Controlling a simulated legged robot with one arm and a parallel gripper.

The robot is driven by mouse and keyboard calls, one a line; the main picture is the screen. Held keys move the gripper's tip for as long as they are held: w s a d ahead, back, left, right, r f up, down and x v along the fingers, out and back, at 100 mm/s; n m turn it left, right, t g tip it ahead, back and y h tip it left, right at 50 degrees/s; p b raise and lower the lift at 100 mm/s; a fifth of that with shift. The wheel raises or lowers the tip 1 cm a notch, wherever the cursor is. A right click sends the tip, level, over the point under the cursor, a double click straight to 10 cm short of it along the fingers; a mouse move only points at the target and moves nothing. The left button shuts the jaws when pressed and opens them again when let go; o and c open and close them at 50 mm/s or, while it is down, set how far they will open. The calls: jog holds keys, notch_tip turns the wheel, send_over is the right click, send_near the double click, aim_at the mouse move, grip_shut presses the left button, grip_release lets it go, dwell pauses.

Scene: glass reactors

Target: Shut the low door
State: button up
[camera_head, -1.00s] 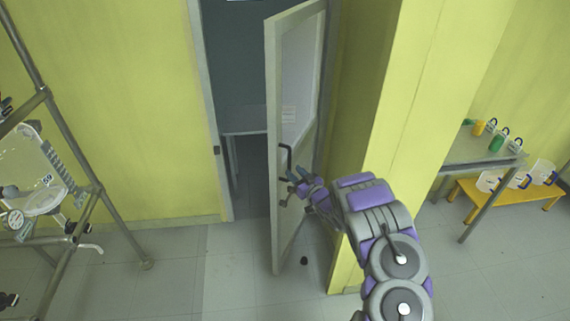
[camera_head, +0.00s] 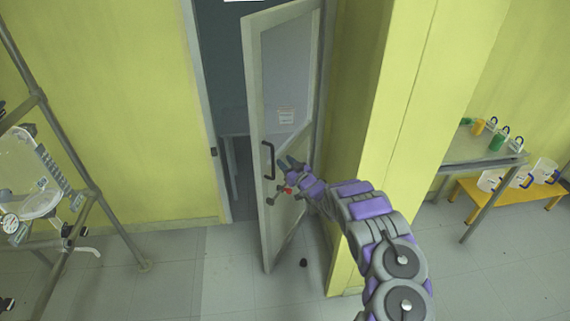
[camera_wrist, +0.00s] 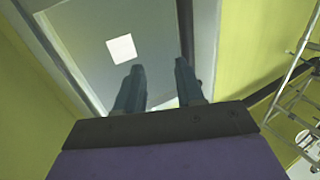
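The door (camera_head: 256,120) has a grey frame and a pale glazed panel and stands partly open in the doorway, its hinge side by the yellow pillar. A dark handle (camera_head: 268,160) sits on its free edge side. My gripper (camera_head: 284,178) is at the door's face, just right of the handle; I cannot tell whether it touches the panel. In the wrist view, the two fingers (camera_wrist: 160,84) are apart with nothing between them, and the door panel (camera_wrist: 88,45) with a white label lies beyond.
A metal pipe frame with glassware (camera_head: 40,190) stands at the left. A yellow pillar (camera_head: 385,120) is close beside my arm. A grey table (camera_head: 470,152) and a yellow bench (camera_head: 480,194) are at the right. A small dark doorstop (camera_head: 303,263) is on the floor.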

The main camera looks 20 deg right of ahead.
jog(key=shift+d, duration=0.25)
jog(key=shift+c, duration=1)
jog(key=shift+a+r, duration=0.15)
jog(key=shift+a, duration=0.75)
grip_shut()
jog(key=shift+d, duration=0.2)
jog(key=shift+d, duration=0.15)
